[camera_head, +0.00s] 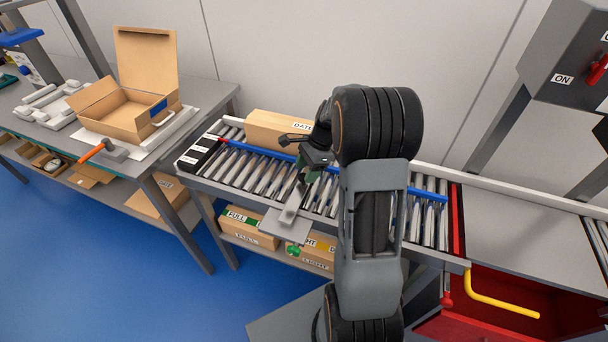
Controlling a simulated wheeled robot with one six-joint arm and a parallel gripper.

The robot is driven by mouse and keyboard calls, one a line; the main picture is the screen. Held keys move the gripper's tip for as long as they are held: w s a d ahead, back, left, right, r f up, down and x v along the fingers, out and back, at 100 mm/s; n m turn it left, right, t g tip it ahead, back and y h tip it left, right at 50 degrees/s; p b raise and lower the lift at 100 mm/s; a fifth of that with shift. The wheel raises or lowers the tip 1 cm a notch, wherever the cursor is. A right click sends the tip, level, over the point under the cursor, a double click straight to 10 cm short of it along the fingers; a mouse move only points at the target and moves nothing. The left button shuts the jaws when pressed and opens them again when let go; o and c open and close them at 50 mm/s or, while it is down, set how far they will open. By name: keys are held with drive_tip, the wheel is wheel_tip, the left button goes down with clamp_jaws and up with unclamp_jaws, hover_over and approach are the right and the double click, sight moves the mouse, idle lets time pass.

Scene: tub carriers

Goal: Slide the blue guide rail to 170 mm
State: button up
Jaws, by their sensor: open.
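The blue guide rail (262,150) runs lengthwise over the roller conveyor (232,172), behind its middle. Its left end is near the black blocks, and its right part shows again beyond my arm. My arm hides its middle. My gripper (308,156) is open, over the rollers at the rail, just left of my arm's large dark joint. I cannot tell whether its fingers touch the rail. A grey bracket with a flat plate (288,222) sticks out at the conveyor's front below my gripper. No millimetre scale can be read.
A carton marked "DATE" (270,130) lies behind the rail. Black blocks with white labels (197,155) stand at the conveyor's left end. A red drawer with a yellow handle (500,303) is at the lower right. A bench with an open carton (125,112) stands left.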

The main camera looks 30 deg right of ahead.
drive_tip(key=shift+x, duration=1)
clamp_jaws()
